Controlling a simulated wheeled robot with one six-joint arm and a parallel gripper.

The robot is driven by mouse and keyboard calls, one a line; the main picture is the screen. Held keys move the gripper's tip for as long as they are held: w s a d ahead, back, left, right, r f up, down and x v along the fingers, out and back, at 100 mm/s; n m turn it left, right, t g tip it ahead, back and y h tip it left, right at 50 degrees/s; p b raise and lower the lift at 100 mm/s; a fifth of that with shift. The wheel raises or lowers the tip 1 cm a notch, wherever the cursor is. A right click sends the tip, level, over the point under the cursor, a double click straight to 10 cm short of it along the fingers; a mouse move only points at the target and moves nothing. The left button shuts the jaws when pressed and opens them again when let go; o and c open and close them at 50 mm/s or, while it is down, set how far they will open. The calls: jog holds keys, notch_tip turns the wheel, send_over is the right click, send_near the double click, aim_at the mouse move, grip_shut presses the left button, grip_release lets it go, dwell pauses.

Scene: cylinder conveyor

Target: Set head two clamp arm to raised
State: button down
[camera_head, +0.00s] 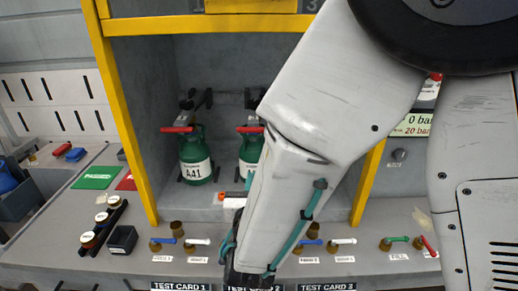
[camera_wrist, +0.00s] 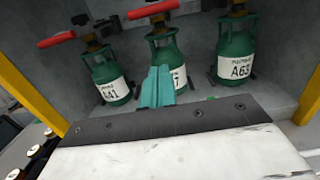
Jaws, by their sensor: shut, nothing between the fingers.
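Green cylinders stand in the grey bay. The left one, A41 (camera_head: 196,168), has a red-handled clamp arm (camera_head: 178,130) above it; both also show in the wrist view, the cylinder (camera_wrist: 110,78) and the red handle (camera_wrist: 57,39). The middle cylinder (camera_head: 250,152), partly behind my arm, has a similar red clamp handle (camera_head: 250,130), seen near the top of the wrist view (camera_wrist: 155,9), lying roughly level. I take the middle one for head two; no head number is readable there. My gripper (camera_wrist: 157,78) is shut and empty, its teal fingers overlapping the middle cylinder (camera_wrist: 166,60) in the wrist view.
A third cylinder, A63 (camera_wrist: 235,55), stands at right. Yellow posts (camera_head: 122,112) frame the bay. Small blue, white, green and red handled valves (camera_head: 398,240) line the front ledge. Green (camera_head: 96,177) and red pads lie at left. My arm hides much of the bay's right side.

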jog(key=w+r, duration=0.4)
jog(key=w, duration=0.6)
jog(key=shift+w+d+r, duration=0.2)
jog(key=shift+w+d, duration=0.1)
jog(key=shift+w, duration=0.05)
